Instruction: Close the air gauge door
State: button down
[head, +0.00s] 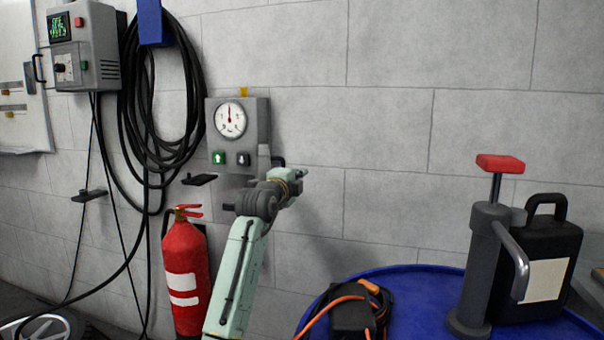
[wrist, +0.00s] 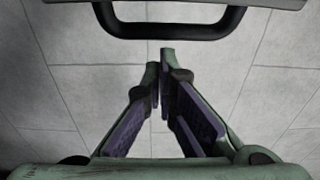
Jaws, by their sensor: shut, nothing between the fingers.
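The air gauge (head: 231,119) is a white round dial with a red needle, on a grey wall box (head: 256,112). A green and a dark arrow button sit below the dial. I cannot clearly tell the door's angle. In the wrist view a dark bar handle (wrist: 165,30) hangs below the edge of a grey panel (wrist: 215,3) at the top. My gripper (wrist: 162,55) is shut and empty, its tips just below the handle in that picture; I cannot tell whether they touch. In the head view my wrist hides the box's lower right.
A coiled black hose (head: 135,130) and a grey control box (head: 88,48) are on the wall at left. A red extinguisher (head: 184,265) stands below the gauge. A blue drum (head: 415,300) at right carries a pump (head: 486,265) and black can (head: 548,245). The wall right of the gauge is bare.

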jog(key=shift+s+a, duration=0.3)
jog(key=shift+a, duration=0.45)
jog(key=shift+a, duration=0.1)
